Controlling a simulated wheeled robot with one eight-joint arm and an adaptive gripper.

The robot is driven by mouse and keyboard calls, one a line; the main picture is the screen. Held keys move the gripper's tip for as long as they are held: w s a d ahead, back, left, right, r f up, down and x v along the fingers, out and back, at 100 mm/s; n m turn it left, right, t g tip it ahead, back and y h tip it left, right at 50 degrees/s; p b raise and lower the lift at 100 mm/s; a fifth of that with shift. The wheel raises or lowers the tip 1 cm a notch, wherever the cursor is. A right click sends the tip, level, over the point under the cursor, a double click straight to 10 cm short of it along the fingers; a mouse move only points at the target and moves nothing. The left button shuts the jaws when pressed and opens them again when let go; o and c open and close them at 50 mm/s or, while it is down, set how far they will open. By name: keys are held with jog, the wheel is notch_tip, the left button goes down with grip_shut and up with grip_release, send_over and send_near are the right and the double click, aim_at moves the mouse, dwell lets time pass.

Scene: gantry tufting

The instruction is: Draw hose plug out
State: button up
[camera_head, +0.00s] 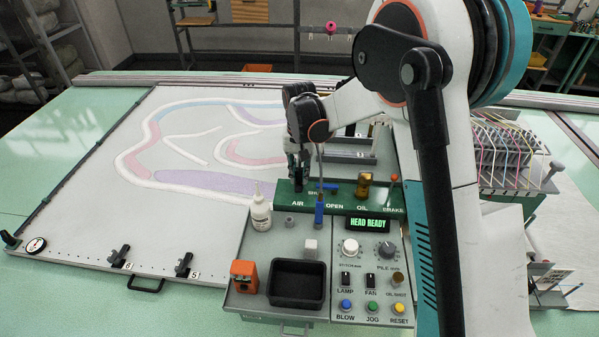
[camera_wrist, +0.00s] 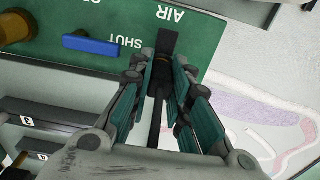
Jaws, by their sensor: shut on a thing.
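My gripper (camera_head: 298,164) is at the left end of the green panel (camera_head: 345,199), just above the AIR label. In the wrist view its teal-padded fingers (camera_wrist: 163,78) are closed on the dark hose plug (camera_wrist: 167,43). The plug's upper end lies over the green panel beside AIR, and a dark length runs back between the fingers. Whether the plug still sits in its socket cannot be told. In the head view the fingers mostly hide it. A blue valve handle (camera_wrist: 91,44) lies beside SHUT, clear of the fingers.
A white bottle (camera_head: 260,212) stands left of the panel. An amber oil cup (camera_head: 364,185) and an orange-tipped brake lever (camera_head: 393,181) stand to the right. In front are a black tray (camera_head: 297,284), an orange block (camera_head: 243,275) and knobs. The patterned tufting cloth (camera_head: 110,215) spreads flat to the left.

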grip_shut()
jog(key=shift+r, duration=0.2)
jog(key=shift+w+r+p, duration=0.15)
jog(key=shift+r+p, duration=0.25)
jog(key=shift+r, duration=0.35)
jog(key=shift+s+r, duration=0.2)
jog(key=shift+r, duration=0.2)
jog(key=shift+w, duration=0.1)
jog(key=shift+r, duration=0.15)
jog(key=shift+r+p, duration=0.35)
jog(key=shift+r, duration=0.05)
